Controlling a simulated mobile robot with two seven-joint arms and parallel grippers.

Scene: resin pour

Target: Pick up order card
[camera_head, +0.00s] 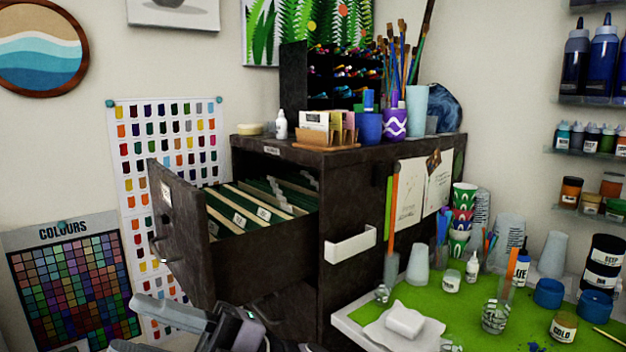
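A wooden holder (325,133) on top of the dark cabinet holds upright cream and yellowish cards (314,120). I cannot tell which of them is the order card, or read its print. Two written sheets, one of them a paper (409,192), hang on the cabinet's right side. My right gripper (125,323) is low at the bottom left, in front of and below the open drawer. Its two grey fingers point left and stand apart, with nothing seen between them. It is well away from the cards. My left gripper is not in view.
The cabinet's top drawer (255,240) is pulled out, full of labelled green files. Purple and blue cups and brushes crowd the cabinet top beside the holder. The green-matted table (420,305) at right holds cups and jars.

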